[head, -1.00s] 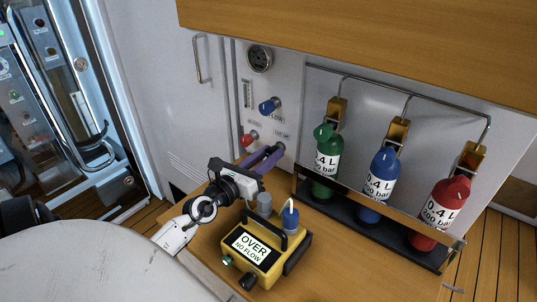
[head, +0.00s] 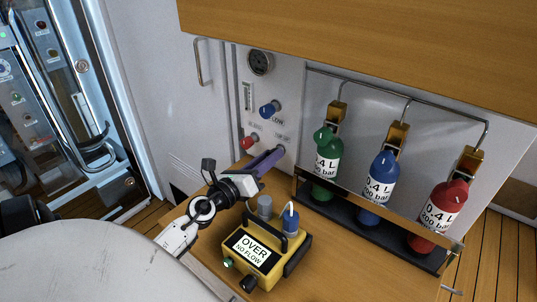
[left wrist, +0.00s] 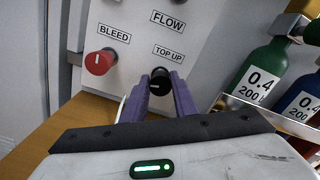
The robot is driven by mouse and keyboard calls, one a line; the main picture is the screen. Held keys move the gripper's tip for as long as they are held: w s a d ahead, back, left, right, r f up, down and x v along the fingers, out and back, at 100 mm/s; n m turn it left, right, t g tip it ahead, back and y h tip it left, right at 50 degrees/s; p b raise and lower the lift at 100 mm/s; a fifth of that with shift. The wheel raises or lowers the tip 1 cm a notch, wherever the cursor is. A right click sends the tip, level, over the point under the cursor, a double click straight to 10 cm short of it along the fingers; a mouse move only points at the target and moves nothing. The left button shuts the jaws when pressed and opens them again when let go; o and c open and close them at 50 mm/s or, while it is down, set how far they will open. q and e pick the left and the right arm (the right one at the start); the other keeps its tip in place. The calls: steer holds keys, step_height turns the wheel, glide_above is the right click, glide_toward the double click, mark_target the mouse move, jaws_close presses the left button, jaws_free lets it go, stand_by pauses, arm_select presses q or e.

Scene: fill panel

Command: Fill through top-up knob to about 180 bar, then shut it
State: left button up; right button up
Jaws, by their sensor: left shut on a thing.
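The black top-up knob (left wrist: 160,82) sits under its TOP UP label on the white panel (left wrist: 205,25). The purple fingers of my left gripper (left wrist: 161,80) are shut on it, one at each side. In the head view my left gripper (head: 279,151) reaches the panel's lower part and hides most of the knob. The round pressure gauge (head: 260,62) is high on the panel; its needle is too small to read. The red bleed knob (left wrist: 100,62) is left of the top-up knob, and the blue flow knob (head: 269,109) is above. My right gripper is not in view.
A yellow meter (head: 284,258) reading "OVER NO FLOW" stands on the wooden bench (head: 340,262), close to my left forearm. Green (head: 323,187), blue (head: 375,203) and red (head: 431,236) cylinders stand in a rack to the right. A wooden shelf (head: 380,40) overhangs the panel.

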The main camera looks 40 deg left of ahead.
arm_select(q)
steer(key=o, duration=1)
steer(key=shift+s, duration=0.1)
steer(key=s+b, duration=0.1)
steer(key=s, duration=0.2)
steer(key=s+b, duration=0.1)
steer(key=s, duration=0.2)
steer(key=s+d+b, duration=0.1)
steer(key=s, duration=0.2)
steer(key=shift+f, duration=0.2)
steer(key=shift+s+r, duration=0.1)
steer(key=shift+s, duration=0.4)
steer(key=shift+r, duration=0.1)
